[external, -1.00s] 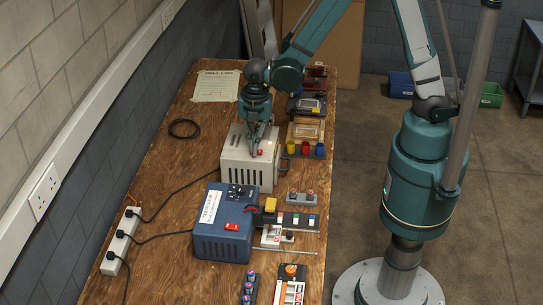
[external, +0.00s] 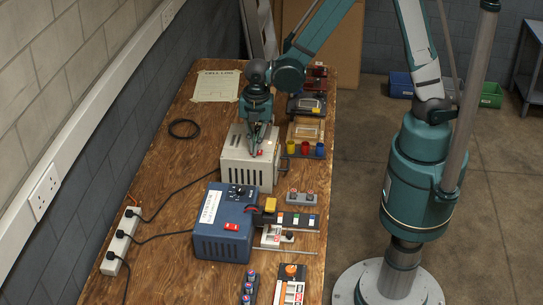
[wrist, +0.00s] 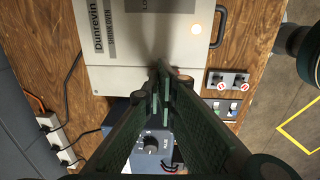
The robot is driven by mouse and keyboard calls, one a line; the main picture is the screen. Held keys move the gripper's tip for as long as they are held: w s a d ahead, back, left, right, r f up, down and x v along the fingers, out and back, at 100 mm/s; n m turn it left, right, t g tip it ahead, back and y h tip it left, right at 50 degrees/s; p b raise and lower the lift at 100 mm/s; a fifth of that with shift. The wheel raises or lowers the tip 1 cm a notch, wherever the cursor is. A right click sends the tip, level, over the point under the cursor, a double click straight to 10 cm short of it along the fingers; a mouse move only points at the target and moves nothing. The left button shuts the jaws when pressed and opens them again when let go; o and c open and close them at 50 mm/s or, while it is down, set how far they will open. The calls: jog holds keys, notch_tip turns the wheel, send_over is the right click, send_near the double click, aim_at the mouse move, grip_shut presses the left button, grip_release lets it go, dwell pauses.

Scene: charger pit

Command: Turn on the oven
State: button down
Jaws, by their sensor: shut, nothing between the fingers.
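The oven is a cream metal box (external: 238,170) with dark vent slots in its side, standing on the wooden bench. A small red spot (external: 260,153) shows on the oven's top beside my fingertips in the external view. My gripper (external: 256,153) points down at the oven top with its fingers together and empty. In the wrist view the fingertips (wrist: 161,76) hide part of the oven's near edge, so I cannot tell whether they touch a switch.
A blue machine (external: 222,236) with a dial and red switch stands close in front of the oven. Red and blue cups (external: 305,148) and a two-button box (external: 301,196) lie to the right. A white power strip (external: 123,240) with cables lies at left.

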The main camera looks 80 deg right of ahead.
jog(key=shift+s+f, duration=0.3)
jog(key=shift+s, duration=0.35)
jog(key=shift+r, duration=0.1)
notch_tip(320, 180, up, 14)
jog(key=w+p, duration=0.3)
dwell(0.5)
jog(key=shift+r, duration=0.1)
jog(key=shift+s+r, duration=0.1)
dwell(0.4)
